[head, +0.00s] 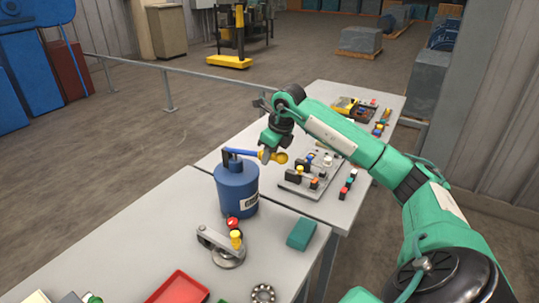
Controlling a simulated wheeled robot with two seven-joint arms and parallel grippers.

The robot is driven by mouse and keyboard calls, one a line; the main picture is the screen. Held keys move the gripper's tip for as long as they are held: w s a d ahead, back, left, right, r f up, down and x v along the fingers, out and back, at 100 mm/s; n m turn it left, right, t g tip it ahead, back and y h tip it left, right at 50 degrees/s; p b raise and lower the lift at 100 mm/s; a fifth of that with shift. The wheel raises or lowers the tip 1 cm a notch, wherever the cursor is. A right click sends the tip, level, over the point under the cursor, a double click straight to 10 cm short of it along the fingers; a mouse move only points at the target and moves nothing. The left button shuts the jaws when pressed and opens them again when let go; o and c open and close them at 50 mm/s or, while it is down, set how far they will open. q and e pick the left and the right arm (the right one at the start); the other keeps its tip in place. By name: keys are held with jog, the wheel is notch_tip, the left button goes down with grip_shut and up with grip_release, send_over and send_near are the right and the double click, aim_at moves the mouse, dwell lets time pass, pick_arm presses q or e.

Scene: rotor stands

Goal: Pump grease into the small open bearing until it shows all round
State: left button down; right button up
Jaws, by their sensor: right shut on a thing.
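A blue grease pump (237,187) with a white label stands on the near table. Its blue lever (240,152) runs right from the top and ends in a yellow knob (281,158). My right gripper (267,154) is shut on the lever close to the knob, hiding part of it. A small open bearing (263,293) with visible balls lies at the near edge of the picture, partly cut off. Whether grease shows in it is too small to tell. A grey metal fixture (228,254) with a yellow-topped piece stands before the pump. My left gripper is out of view.
A red tray (178,288) lies at the near left and a teal block (301,233) right of the fixture. The far table holds a grey plate (306,186) with small parts and a yellow tool (346,106). A rail (170,88) runs behind the tables.

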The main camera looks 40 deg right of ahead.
jog(key=shift+f+b, duration=1.8)
jog(key=shift+f, duration=0.8)
jog(key=shift+w+r+p, duration=0.15)
jog(key=shift+r+p, duration=1.6)
jog(key=shift+r, duration=0.85)
jog(key=o, duration=0.8)
jog(key=shift+s, duration=0.2)
jog(key=shift+o, duration=0.2)
jog(key=shift+r, duration=0.1)
jog(key=shift+r+p, duration=2.3)
jog(key=shift+r, duration=1.1)
